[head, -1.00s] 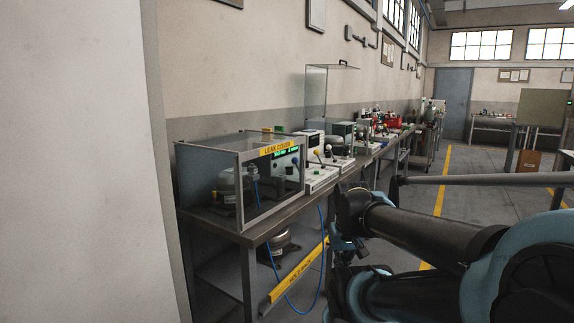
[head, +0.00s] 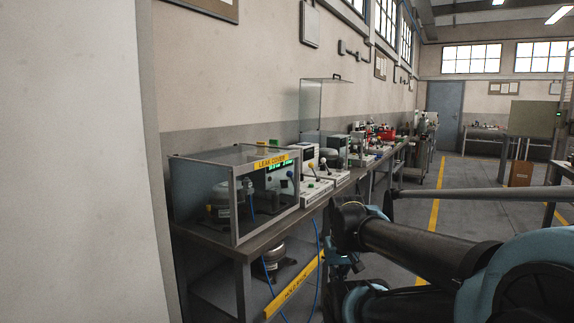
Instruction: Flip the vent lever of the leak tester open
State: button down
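The leak tester appears to be the unit with a green display (head: 278,165), seen through the clear cover labelled "LEAK COVER" (head: 272,161) on the near end of the bench. My gripper (head: 345,258) seems to be at the folded end of my arm, right of the bench front. Its fingers are too dark and small to make out.
The bench (head: 240,250) runs along the left wall, with more test stations farther back. A compressor (head: 280,262) sits on the lower shelf behind a yellow-labelled rail (head: 295,287). Blue hose hangs at the bench front. Open floor (head: 400,215) lies to the right.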

aim_at(311, 165)
jog(key=z, duration=0.7)
jog(key=i, duration=1.2)
jog(key=u, duration=0.6)
